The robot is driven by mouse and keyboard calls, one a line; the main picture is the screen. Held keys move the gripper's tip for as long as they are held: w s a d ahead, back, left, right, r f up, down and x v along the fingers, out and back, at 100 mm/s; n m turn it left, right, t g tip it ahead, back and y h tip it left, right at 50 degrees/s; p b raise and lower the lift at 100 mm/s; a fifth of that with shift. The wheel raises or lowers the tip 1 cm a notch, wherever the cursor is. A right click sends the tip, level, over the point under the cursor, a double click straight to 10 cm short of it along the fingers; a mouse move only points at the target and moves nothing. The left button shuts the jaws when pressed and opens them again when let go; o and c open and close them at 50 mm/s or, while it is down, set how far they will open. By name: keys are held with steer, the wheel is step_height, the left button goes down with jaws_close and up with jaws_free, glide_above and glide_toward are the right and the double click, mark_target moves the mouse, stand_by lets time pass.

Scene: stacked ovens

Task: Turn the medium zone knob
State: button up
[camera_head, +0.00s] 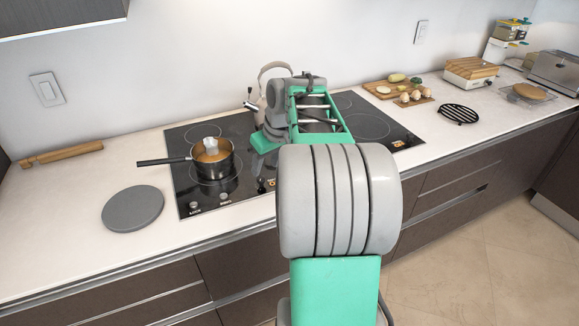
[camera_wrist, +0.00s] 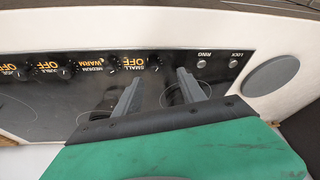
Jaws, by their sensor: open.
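The black cooktop (camera_head: 180,150) is set in the white counter. In the wrist view its front row of knobs appears upside down. The medium zone knob (camera_wrist: 112,65) is small and dark, and the orange display beside it reads WARM. The small zone knob (camera_wrist: 155,62) has an OFF display beside it. My gripper (camera_wrist: 158,88) is open, its two grey fingers apart and with nothing between them. It is over the cooktop, with the fingers pointing toward the knob row and apart from the medium knob in the picture. My arm hides the medium knob in the head view.
A pot (camera_head: 212,160) with its handle to the left stands on the left burner. A kettle (camera_head: 262,85) is partly behind my arm. A round grey disc (camera_head: 133,208) lies left of the cooktop. A cutting board with food (camera_head: 383,91) is at the right.

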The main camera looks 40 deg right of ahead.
steer(key=s+d+f, duration=0.1)
steer(key=d+f, duration=0.1)
steer(key=d, duration=0.9)
steer(key=x, duration=0.7)
steer(key=shift+w+r+p, duration=0.1)
steer(key=shift+w+p, duration=0.1)
steer(key=shift+p, duration=0.1)
steer(key=shift+c, duration=0.2)
jaws_close()
steer(key=shift+d, duration=0.1)
